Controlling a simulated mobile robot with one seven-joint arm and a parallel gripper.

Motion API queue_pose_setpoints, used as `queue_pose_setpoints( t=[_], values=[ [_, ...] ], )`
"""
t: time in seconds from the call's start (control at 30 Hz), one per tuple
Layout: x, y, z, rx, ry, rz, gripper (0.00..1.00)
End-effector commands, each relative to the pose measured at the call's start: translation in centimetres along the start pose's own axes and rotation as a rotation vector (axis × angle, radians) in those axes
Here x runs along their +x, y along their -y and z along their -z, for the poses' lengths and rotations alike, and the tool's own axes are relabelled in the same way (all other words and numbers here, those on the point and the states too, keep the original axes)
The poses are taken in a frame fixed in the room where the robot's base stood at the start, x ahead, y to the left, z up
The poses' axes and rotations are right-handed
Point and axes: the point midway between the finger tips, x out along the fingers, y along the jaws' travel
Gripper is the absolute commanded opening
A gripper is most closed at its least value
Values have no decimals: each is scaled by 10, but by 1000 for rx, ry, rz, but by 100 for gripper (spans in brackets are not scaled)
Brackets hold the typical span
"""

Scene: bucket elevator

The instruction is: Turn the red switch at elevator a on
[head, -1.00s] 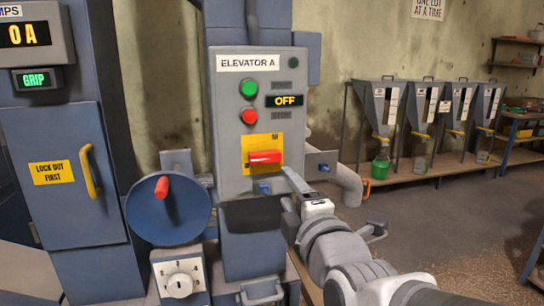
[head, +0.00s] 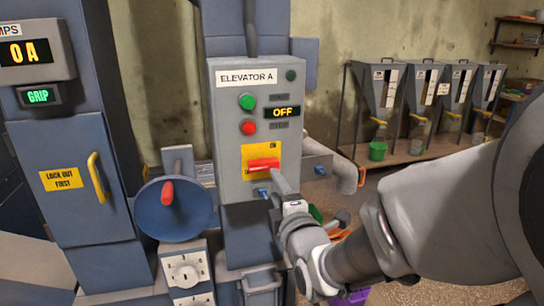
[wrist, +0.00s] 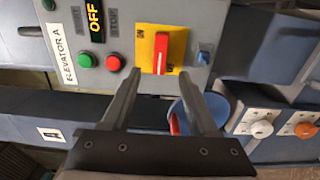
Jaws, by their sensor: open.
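The red switch (head: 263,165) is a handle on a yellow plate, low on the grey ELEVATOR A panel (head: 228,150). The handle lies horizontal in the head view, and the display (head: 282,112) above it reads OFF. My gripper (head: 278,178) is at the lower right of the handle in the head view. In the wrist view my gripper (wrist: 160,76) is open and empty, its two fingers pointing at the panel. The red switch (wrist: 161,53) shows just beyond the gap between the fingertips. I cannot tell whether a fingertip touches the panel.
Green (head: 247,102) and red (head: 248,127) buttons sit above the switch, and a small blue knob (wrist: 203,57) sits beside it. A blue wheel (head: 172,208) with a red handle and a dial box (head: 185,270) stand at the left. Hoppers (head: 430,90) line the back wall.

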Motion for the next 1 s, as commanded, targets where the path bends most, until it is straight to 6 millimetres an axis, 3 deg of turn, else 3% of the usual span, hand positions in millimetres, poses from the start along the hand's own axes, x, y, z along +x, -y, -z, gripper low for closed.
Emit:
queue_pose_setpoints(
  t=[0.3,0.5,0.93,1.0],
  values=[
    [56,1,1,-1,-2,0,60],
    [80,1,0,-1,-1,1,60],
    [88,0,0,0,-1,0,60],
    [88,0,0,0,-1,0,47]
  ],
)
